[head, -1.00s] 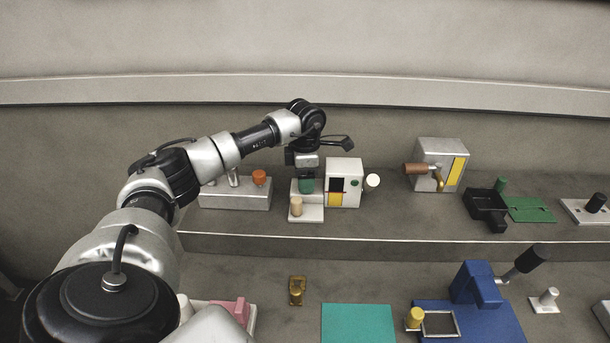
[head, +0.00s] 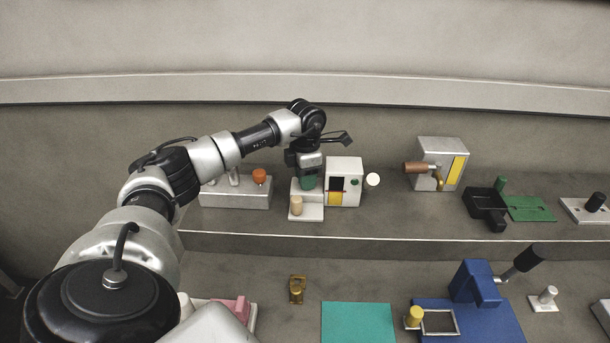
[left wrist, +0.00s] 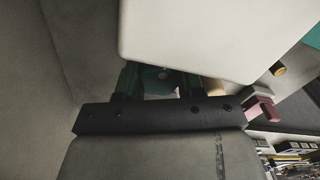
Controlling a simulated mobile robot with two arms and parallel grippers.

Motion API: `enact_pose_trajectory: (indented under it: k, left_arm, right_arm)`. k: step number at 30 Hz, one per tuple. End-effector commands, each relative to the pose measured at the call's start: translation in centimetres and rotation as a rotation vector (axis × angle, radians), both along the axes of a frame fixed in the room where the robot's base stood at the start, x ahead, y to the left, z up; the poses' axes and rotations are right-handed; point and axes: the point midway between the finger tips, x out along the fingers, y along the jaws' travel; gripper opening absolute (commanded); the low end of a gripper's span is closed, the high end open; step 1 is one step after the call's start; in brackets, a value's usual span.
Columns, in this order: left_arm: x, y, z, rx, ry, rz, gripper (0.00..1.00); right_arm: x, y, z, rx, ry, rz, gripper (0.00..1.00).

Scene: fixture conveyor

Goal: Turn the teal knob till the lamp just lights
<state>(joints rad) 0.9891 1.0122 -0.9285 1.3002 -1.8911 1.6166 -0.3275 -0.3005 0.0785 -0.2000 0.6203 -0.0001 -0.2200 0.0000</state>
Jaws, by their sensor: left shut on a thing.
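The teal knob (head: 308,184) sits on a small pale block on the back shelf, partly hidden by my left gripper (head: 308,174). The gripper points down from above and is shut on the knob. In the left wrist view the knob (left wrist: 158,78) shows dimly between the dark fingers (left wrist: 155,84). A beige cylinder (head: 296,205) stands on a white plate in front of the knob. No lamp is clearly recognisable or visibly glowing. My right gripper is not in view.
A white box (head: 345,166) with dark and yellow panels stands close right of the gripper; its pale side fills much of the left wrist view (left wrist: 215,35). A grey block with an orange knob (head: 259,176) is at left. Other fixtures stand further right.

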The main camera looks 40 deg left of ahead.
Motion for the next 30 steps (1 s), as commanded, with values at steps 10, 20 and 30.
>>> enact_pose_trajectory:
  k: [10, 20, 30]
  left_arm:
    - [0.0, 0.0, 0.1, 0.0, -0.002, 0.023, 0.4]
    - [0.0, 0.0, 0.0, 0.0, -0.001, 0.021, 0.64]
    - [0.1, 0.0, 2.9, 0.001, -0.007, 0.02, 0.64]
  right_arm:
    - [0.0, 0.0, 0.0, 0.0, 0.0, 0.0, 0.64]
    - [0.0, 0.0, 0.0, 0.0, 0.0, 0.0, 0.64]
    - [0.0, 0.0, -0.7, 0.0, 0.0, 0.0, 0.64]
